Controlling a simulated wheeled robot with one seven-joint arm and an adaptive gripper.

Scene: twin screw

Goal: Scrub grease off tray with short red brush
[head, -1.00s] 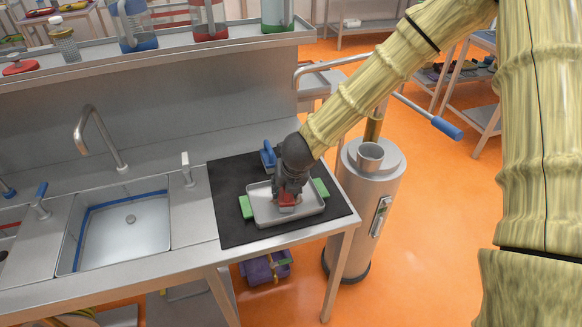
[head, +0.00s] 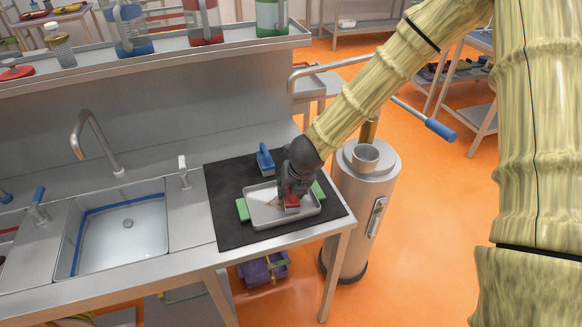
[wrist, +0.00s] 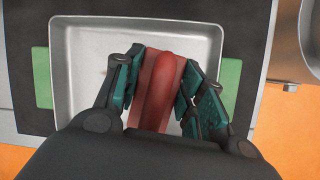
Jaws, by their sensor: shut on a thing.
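The grey metal tray (head: 262,214) lies on a black mat between two green blocks; it also shows in the wrist view (wrist: 82,50). My gripper (head: 291,197) is over the right part of the tray, pointing down. In the wrist view my gripper (wrist: 163,90) is shut on the short red brush (wrist: 160,92), with a finger on each side of it. The brush (head: 292,205) is low inside the tray. Its underside is hidden, so I cannot tell whether it touches the floor. A small brownish mark (head: 271,203) shows on the tray floor left of my gripper.
A blue-handled brush (head: 264,158) stands at the back of the black mat (head: 228,177). Green blocks (head: 242,209) flank the tray. A sink (head: 122,232) is to the left. A steel cylinder with a cup (head: 365,156) stands right of the table.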

